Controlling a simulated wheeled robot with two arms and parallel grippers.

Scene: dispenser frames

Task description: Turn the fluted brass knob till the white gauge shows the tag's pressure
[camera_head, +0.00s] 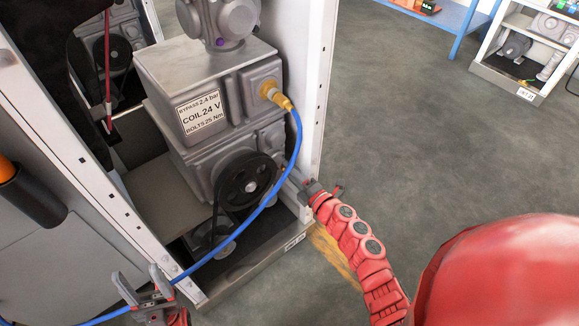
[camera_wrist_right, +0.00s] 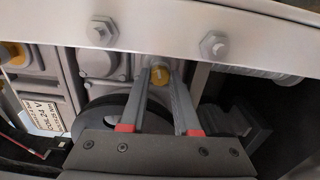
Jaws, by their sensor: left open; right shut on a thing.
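The tag (camera_head: 201,113) on the grey machine reads BYPASS 2.4 bar, COIL 24 V and BOLTS 25 Nm. In the right wrist view a small brass knob (camera_wrist_right: 160,74) sits between the tips of my right gripper (camera_wrist_right: 163,84), which is shut on it. Its fluting is too small to tell. In the head view my right gripper (camera_head: 292,172) reaches in beside the black pulley, and the knob is hidden there. My left gripper (camera_head: 138,275) is open at the bottom left, close to the blue hose. The white gauge does not show in either view.
The blue hose (camera_head: 272,192) runs from a brass fitting (camera_head: 275,95) past the black pulley (camera_head: 247,183) to the lower left. White frame posts (camera_head: 316,90) flank the machine. In the wrist view a pale rail (camera_wrist_right: 160,35) with bolts crosses above the knob. Open floor (camera_head: 430,130) lies right.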

